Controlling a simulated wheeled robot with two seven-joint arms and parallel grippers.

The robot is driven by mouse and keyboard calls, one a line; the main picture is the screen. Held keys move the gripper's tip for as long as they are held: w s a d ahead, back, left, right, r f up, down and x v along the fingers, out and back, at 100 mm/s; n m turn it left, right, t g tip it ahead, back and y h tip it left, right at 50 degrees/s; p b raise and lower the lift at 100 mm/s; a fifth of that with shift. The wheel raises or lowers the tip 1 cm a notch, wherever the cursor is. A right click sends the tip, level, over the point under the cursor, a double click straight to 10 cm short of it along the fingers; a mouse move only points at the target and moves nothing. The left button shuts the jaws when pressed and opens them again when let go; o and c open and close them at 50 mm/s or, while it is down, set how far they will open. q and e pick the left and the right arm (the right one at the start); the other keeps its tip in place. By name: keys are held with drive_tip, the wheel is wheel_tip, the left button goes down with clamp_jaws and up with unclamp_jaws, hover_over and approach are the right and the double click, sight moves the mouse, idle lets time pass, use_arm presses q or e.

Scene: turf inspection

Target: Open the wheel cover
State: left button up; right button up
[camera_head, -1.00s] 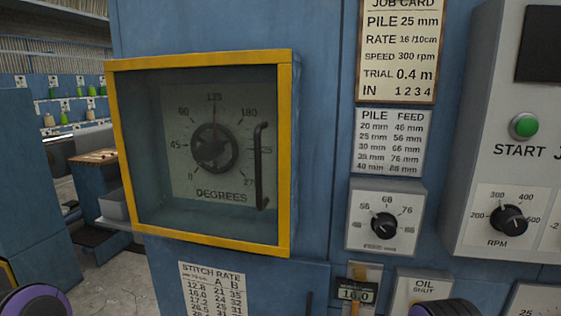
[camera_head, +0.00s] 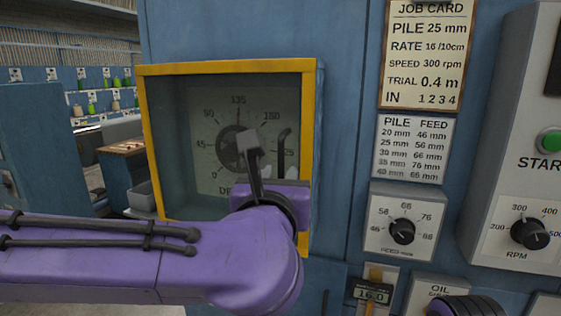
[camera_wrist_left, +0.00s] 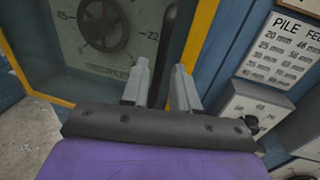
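The wheel cover (camera_head: 225,68) is a clear pane in a yellow frame on the blue machine front, and it looks closed. Behind it sit the dark wheel (camera_head: 232,148) and its degrees dial, partly hidden by my arm. A dark upright bar handle (camera_head: 284,148) is at the cover's right side. My left gripper (camera_head: 249,142) is in front of the cover, just left of the handle in the head view. In the left wrist view its fingers (camera_wrist_left: 160,78) are apart and the handle (camera_wrist_left: 171,30) runs down between them; contact cannot be told. My right gripper is out of view.
Right of the cover are a feed knob (camera_head: 402,231), an RPM knob (camera_head: 529,233), a green start button (camera_head: 551,141) and a job card (camera_head: 427,55). A counter (camera_head: 373,294) sits below. Part of my right arm shows at bottom right.

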sight(280, 173)
use_arm(q)
drive_tip(key=shift+w+d+r+p, duration=0.1)
drive_tip(key=shift+w+p, duration=0.25)
drive_tip(key=shift+w, duration=0.85)
drive_tip(key=shift+w+d, duration=0.1)
drive_tip(key=shift+w, duration=0.3)
drive_tip(key=shift+c, duration=0.3)
clamp_jaws()
drive_tip(key=shift+s, duration=0.1)
